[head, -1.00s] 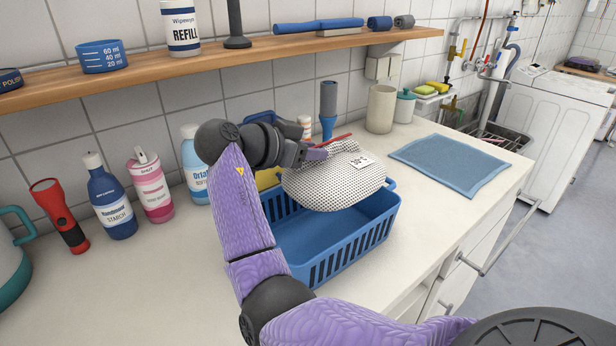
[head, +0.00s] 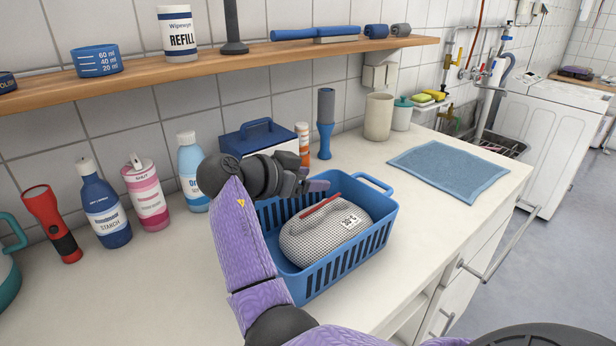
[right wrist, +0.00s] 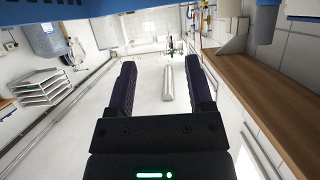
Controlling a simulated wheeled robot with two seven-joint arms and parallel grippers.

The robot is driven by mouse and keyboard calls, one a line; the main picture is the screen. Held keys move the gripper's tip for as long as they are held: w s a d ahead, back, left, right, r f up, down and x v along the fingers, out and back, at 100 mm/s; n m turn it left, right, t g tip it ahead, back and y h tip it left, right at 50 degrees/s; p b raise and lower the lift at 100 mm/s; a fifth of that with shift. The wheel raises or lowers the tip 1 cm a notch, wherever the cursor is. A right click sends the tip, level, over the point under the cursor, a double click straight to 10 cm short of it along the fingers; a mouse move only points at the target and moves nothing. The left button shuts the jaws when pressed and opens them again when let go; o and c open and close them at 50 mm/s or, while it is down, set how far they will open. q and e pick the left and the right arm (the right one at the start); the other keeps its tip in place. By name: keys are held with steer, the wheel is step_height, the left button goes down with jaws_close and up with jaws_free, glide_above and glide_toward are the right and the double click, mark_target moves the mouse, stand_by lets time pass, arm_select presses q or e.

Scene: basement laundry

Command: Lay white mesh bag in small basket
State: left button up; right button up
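The white mesh bag (head: 318,240), dotted with a red zip edge and a white care tag, lies inside the small blue basket (head: 345,262). It rests low, within the basket walls, towards the front. My right gripper (head: 318,186) is above the basket's back left part, behind the bag and apart from it. In the right wrist view its two fingers (right wrist: 161,78) stand wide apart with nothing between them. My left gripper is in neither view.
A blue-lidded box (head: 258,138) and an orange bottle (head: 303,145) stand behind the basket. A blue cloth (head: 448,172) lies to the right. Detergent bottles and a red torch (head: 52,222) stand to the left. A wooden shelf (head: 220,58) runs above. The front left counter is clear.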

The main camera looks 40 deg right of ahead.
steer(key=shift+r, duration=0.15)
steer(key=shift+r+p, duration=0.6)
steer(key=shift+r, duration=0.1)
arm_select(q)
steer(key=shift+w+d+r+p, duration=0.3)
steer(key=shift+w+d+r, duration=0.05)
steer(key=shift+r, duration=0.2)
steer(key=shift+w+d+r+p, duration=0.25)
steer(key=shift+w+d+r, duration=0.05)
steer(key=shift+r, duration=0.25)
arm_select(e)
steer(key=v, duration=1.1)
steer(key=shift+a, duration=0.45)
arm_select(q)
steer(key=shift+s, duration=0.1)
